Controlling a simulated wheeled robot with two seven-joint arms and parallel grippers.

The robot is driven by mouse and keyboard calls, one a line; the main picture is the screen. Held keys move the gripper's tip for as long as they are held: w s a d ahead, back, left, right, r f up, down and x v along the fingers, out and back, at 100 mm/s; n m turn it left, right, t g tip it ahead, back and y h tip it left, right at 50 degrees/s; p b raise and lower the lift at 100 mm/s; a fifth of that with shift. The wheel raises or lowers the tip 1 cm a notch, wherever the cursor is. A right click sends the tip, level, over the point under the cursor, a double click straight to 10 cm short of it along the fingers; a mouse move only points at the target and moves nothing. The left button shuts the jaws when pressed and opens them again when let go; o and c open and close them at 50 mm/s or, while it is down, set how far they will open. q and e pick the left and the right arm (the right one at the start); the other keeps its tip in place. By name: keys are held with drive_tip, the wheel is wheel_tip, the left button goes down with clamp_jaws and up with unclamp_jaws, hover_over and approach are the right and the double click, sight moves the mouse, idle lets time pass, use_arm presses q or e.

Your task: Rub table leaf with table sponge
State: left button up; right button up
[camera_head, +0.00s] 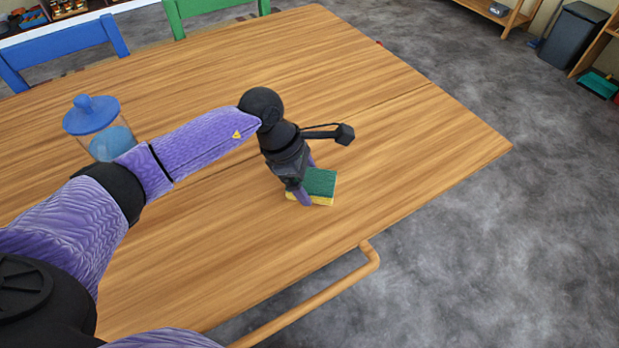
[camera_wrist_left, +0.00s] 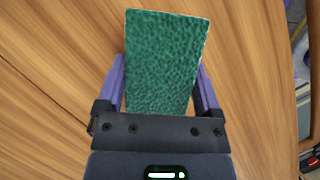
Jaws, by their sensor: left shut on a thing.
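The table sponge (camera_head: 320,182) has a green scouring top and a yellow underside. It is at the wooden table's surface, right of the table's middle in the head view. My left gripper (camera_head: 303,190) points down and is shut on the sponge, with a purple finger on each side. In the left wrist view the sponge's green face (camera_wrist_left: 165,60) fills the space between the fingers. The table leaf (camera_head: 440,130) is the wooden section at the right, beyond a thin seam. I cannot tell whether the sponge's underside presses on the wood. My right gripper is not in view.
A glass jar with a blue lid (camera_head: 92,112) stands on the table at the left. A blue chair (camera_head: 65,45) and a green chair (camera_head: 205,8) stand behind the table. A wooden rail (camera_head: 310,300) juts out at the near edge. The tabletop around the sponge is clear.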

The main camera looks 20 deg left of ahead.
use_arm(q)
drive_tip(key=shift+s+a, duration=0.25)
drive_tip(key=shift+s, duration=0.1)
wheel_tip(320, 180, up, 3)
drive_tip(key=shift+s+a+f+p, duration=0.1)
drive_tip(key=shift+f+p, duration=0.1)
drive_tip(key=shift+p, duration=0.5)
drive_tip(key=shift+r, duration=0.35)
wheel_tip(320, 180, up, 2)
drive_tip(key=shift+r+p, duration=0.1)
drive_tip(key=shift+p, duration=0.95)
wheel_tip(320, 180, up, 2)
drive_tip(key=shift+r+p, duration=0.1)
drive_tip(key=shift+p, duration=0.7)
drive_tip(key=shift+r, duration=0.25)
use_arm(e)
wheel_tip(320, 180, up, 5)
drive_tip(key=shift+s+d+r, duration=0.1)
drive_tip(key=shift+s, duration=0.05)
use_arm(q)
drive_tip(key=shift+f, duration=0.1)
